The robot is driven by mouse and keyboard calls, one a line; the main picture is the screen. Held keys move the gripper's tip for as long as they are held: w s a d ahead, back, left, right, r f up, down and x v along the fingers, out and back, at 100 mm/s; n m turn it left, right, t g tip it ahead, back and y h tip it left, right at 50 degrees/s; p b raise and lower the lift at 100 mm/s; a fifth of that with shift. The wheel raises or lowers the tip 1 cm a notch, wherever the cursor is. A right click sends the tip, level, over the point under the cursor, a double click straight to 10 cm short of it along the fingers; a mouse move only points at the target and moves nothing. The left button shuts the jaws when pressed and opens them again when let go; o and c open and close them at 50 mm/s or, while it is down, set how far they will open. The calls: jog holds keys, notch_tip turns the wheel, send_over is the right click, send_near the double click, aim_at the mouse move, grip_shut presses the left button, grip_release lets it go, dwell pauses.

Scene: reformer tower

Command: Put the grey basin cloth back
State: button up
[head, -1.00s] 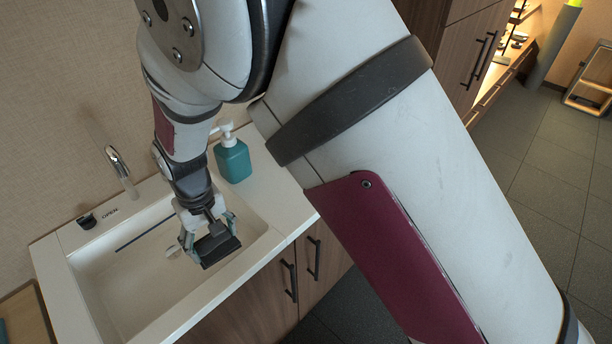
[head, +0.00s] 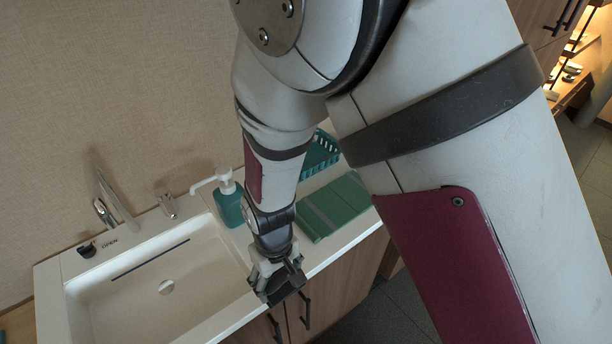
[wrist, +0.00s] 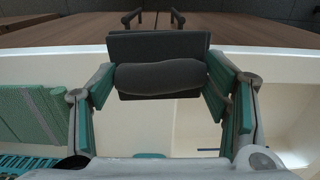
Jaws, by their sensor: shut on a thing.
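The dark grey basin cloth (head: 288,286) is a small folded pad in my gripper (head: 275,275). In the wrist view the cloth (wrist: 158,78) sits between the two green-padded fingers of my gripper (wrist: 160,88), which are shut on it. My gripper hangs over the counter's front edge, at the right end of the white basin (head: 120,293). The cloth appears held clear of the counter. The basin holds no other cloth that I can see.
A teal soap bottle (head: 230,204) stands on the counter behind my gripper. A green mat with a grey band (head: 340,205) lies to the right, with a teal basket (head: 320,155) behind it. The tap (head: 108,212) stands at the basin's back. Wooden cabinet doors (head: 335,285) are below.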

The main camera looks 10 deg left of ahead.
jog(key=w, duration=0.3)
jog(key=w+a, duration=0.1)
jog(key=w, duration=0.2)
jog(key=w+a, duration=0.1)
jog(key=w, duration=0.2)
jog(key=shift+w+f, duration=0.15)
jog(key=shift+f, duration=0.25)
jog(key=shift+f+p, duration=0.55)
jog(key=shift+f, duration=1.2)
jog(key=shift+f, duration=0.15)
jog(key=o, duration=1)
notch_tip(320, 180, up, 12)
jog(key=shift+r+b, duration=0.15)
jog(key=shift+b, duration=0.4)
